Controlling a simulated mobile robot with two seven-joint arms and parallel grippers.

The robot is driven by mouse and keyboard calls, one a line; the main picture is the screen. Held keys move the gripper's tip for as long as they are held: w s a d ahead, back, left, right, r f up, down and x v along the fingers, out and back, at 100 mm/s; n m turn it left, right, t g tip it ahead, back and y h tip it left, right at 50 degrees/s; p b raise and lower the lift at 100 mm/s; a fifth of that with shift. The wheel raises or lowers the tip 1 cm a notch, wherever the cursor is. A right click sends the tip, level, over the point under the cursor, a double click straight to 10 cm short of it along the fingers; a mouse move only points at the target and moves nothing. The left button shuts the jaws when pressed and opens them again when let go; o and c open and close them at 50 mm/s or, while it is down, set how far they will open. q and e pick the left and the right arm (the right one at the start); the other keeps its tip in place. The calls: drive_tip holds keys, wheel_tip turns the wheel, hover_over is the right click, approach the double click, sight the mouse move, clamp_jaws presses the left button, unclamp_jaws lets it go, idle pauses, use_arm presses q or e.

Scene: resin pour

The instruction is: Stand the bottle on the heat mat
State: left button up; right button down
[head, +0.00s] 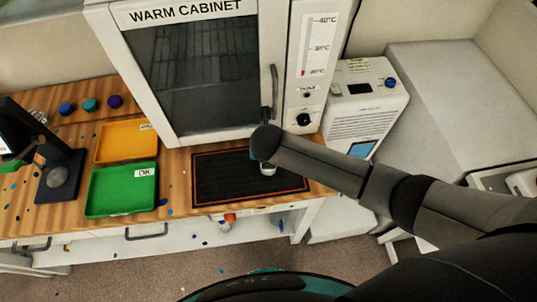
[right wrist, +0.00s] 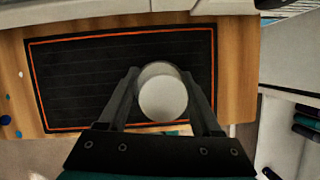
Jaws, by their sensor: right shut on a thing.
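The heat mat (head: 220,185) is a black sheet with an orange border, lying on the wooden counter below the warm cabinet. It also shows in the right wrist view (right wrist: 70,80). My right gripper (head: 265,158) is over the right part of the mat, shut on the bottle (head: 268,170). In the right wrist view the bottle (right wrist: 163,98) shows as a pale round top between the two fingers (right wrist: 160,74). Most of its body is hidden, and I cannot tell whether its base touches the mat. My left gripper is not in view.
The warm cabinet (head: 195,75) stands right behind the mat, its door shut. An orange tray (head: 125,143) and a green tray (head: 122,190) lie to the left. A white machine (head: 365,110) stands at the right. Small blue bits are scattered on the counter.

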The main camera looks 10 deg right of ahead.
drive_tip(key=shift+f, duration=0.1)
drive_tip(key=shift+c, duration=0.3)
unclamp_jaws()
drive_tip(key=shift+s+r, duration=0.15)
drive_tip(key=shift+r, duration=0.45)
drive_tip(key=p+v, duration=0.2)
drive_tip(key=v, duration=0.9)
